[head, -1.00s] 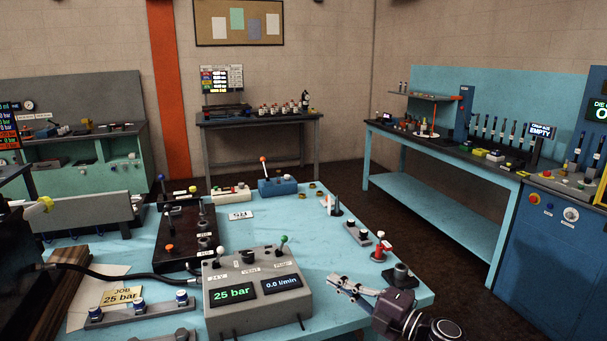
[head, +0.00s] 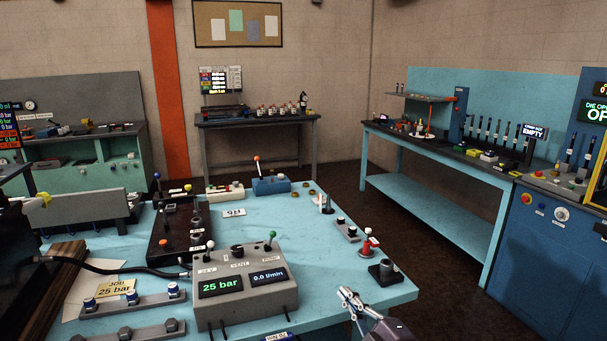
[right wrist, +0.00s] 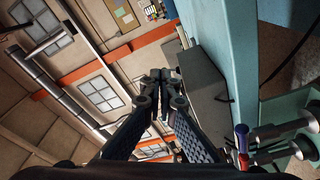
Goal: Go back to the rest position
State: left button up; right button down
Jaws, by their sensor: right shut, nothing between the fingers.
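My right gripper (head: 349,297) shows at the bottom of the head view, just off the front right edge of the light blue table (head: 334,262). It is shut and empty. In the right wrist view the fingers of my right gripper (right wrist: 159,80) meet at their tips with nothing between them. That wrist view looks along the wall and up to the ceiling, with a light blue surface at the right. My left gripper does not show clearly in the head view.
A grey test box (head: 246,297) reading 25 bar stands at the table's front. A black square block with a post (head: 384,272) and a red and white piece (head: 369,243) stand near its right edge. Dark open floor (head: 440,262) lies between the table and the right bench (head: 440,200).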

jog(key=s+d+f+m+g+h, duration=0.2)
jog(key=s+d+f+m+h, duration=0.2)
jog(key=s+f+m, duration=0.3)
jog(key=s+d+f+m+g+h, duration=0.35)
jog(key=s+f+m, duration=0.2)
jog(key=s, duration=0.25)
jog(key=s+d+f+m+g, duration=0.1)
jog(key=s+f+m+g, duration=0.2)
jog(key=s, duration=1)
jog(key=s+d+f+g, duration=0.1)
jog(key=s+f+g, duration=0.3)
jog(key=s, duration=0.9)
notch_tip(320, 180, down, 25)
jog(key=s+g, duration=0.2)
jog(key=s+d+f+g, duration=0.1)
jog(key=s+d+f, duration=0.2)
jog(key=s+f, duration=1.3)
jog(key=shift+s+f+h, duration=0.35)
jog(key=shift+s, duration=0.15)
